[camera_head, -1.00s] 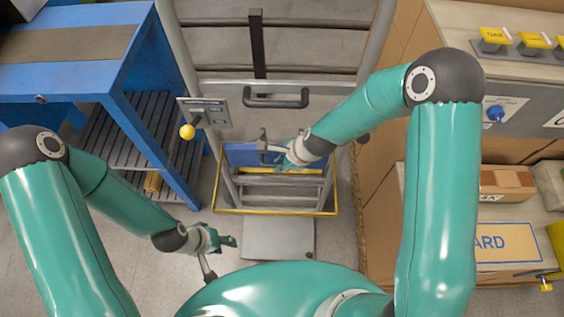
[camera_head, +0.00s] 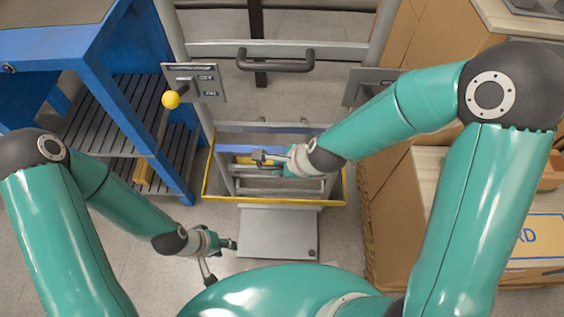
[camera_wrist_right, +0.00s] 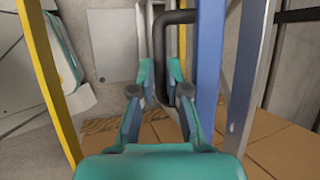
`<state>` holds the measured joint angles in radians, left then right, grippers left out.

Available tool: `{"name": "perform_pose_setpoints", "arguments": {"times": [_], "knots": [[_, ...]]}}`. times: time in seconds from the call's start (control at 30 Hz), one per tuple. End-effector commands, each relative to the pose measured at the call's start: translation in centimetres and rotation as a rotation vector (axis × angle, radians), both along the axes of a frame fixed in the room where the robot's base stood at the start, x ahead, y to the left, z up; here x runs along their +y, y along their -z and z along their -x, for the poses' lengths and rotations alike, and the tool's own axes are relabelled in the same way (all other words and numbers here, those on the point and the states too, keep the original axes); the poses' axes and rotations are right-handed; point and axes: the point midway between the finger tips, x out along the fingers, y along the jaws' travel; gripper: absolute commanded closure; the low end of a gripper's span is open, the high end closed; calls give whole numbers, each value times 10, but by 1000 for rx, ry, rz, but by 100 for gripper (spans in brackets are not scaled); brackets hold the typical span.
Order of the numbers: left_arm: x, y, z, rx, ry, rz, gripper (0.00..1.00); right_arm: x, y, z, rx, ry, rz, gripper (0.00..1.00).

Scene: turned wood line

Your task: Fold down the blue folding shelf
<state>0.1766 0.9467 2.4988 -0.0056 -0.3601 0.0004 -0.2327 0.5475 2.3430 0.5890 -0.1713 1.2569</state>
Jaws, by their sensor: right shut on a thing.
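The blue folding shelf (camera_head: 240,149) shows in the head view as a narrow blue strip inside a yellow-edged metal frame. In the right wrist view its blue panel (camera_wrist_right: 209,60) is seen nearly edge-on, beside the fingers. A dark bar handle (camera_wrist_right: 160,40) sits next to the panel. My right gripper (camera_head: 268,158) is at the shelf, shut on the dark handle; its fingers (camera_wrist_right: 159,80) are on either side of it. My arm hides part of the shelf. My left gripper (camera_head: 234,243) hangs low, apart from the shelf; its finger opening is too small to tell.
A blue table (camera_head: 120,60) with a slatted lower shelf stands at left. A yellow-knobbed lever (camera_head: 171,99) sits on the frame's left post. A dark push handle (camera_head: 275,63) crosses above. Brown cartons (camera_head: 415,60) crowd the right. A grey plate (camera_head: 278,232) lies in front.

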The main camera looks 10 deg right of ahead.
Motion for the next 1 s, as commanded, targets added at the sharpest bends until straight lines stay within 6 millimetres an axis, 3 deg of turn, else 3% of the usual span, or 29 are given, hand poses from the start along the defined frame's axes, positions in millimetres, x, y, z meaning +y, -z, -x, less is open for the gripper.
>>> {"name": "perform_pose_setpoints", "arguments": {"times": [0.03,0.3,0.83,0.87,1.0], "knots": [[0,11,0,0,0,0,60,1,10,6,8,-4,-1,100],[0,26,0,0,0,0,60,3,19,16,12,-5,-2,100],[0,28,0,0,0,0,60,4,23,19,19,-5,-2,100],[0,28,0,0,0,0,60,4,23,19,19,-5,-2,84],[0,29,0,0,0,0,60,4,23,19,18,-5,-2,61]]}}
